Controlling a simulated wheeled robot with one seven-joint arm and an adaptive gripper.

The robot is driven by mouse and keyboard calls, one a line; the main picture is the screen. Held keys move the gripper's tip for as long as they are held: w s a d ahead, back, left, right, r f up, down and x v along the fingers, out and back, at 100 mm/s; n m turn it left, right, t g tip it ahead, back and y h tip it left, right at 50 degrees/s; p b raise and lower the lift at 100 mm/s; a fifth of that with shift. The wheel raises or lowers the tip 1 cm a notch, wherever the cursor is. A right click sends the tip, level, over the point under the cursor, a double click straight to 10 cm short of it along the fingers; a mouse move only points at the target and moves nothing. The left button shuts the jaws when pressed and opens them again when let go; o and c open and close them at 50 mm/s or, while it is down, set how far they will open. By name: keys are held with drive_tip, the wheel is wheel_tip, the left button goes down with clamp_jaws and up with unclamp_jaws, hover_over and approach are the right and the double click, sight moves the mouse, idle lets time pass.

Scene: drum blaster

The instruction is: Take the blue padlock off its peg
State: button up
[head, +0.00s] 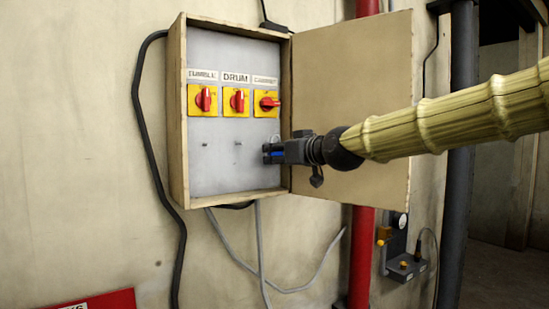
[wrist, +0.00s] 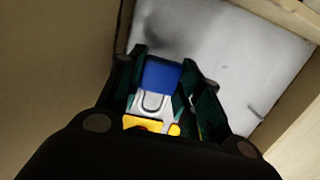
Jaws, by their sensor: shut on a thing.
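The blue padlock (wrist: 161,74) sits between the fingers of my gripper (wrist: 164,88) in the wrist view, with its silver shackle (wrist: 153,103) toward the yellow switch plate. In the head view my gripper (head: 272,153) is at the right side of the open box, below the rightmost switch, and a bit of the padlock's blue (head: 277,154) shows between the fingers. My gripper is shut on the padlock. The padlock's peg is hidden, so I cannot tell whether the shackle is still around it.
The wooden box (head: 178,120) has its door (head: 350,90) open to the right, behind my arm. Red-handled switches labelled TUMBLE (head: 203,98), DRUM (head: 237,100) and a third (head: 267,103) are above. Two bare pegs (head: 206,144) (head: 238,143) are left of my gripper.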

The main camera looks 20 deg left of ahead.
drive_tip(key=f+b+v, duration=0.1)
drive_tip(key=b+v, duration=0.2)
drive_tip(key=v, duration=0.6)
idle(0.5)
drive_tip(key=shift+f, duration=0.2)
